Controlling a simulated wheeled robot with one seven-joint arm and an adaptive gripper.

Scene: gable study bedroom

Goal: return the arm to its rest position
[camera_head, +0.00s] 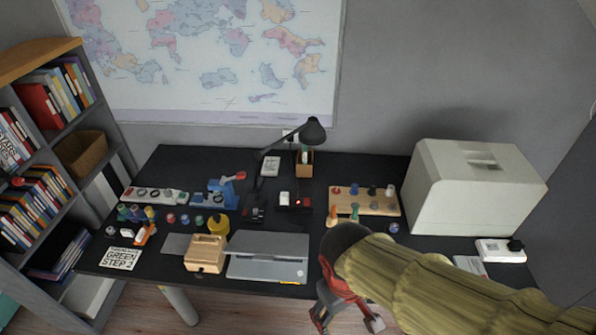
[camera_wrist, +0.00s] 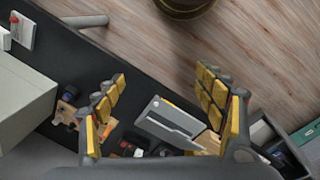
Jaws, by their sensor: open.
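My gripper (camera_head: 346,312) is at the bottom of the head view, in front of the desk's front edge. My arm, in a yellow-green sleeve, reaches in from the lower right. In the wrist view my gripper (camera_wrist: 165,108) shows two yellow-padded fingers spread wide apart, with nothing held between them. The black desk (camera_head: 360,165) lies beyond and below the gripper.
A wooden box (camera_head: 205,253) stands left of the laptop. A pegged wooden board (camera_head: 372,203) and a large pale machine (camera_head: 475,190) stand to the right. A black lamp (camera_head: 312,132) rises at the back. A bookshelf (camera_head: 45,150) is at far left. Wood floor (camera_wrist: 230,45) lies before the desk.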

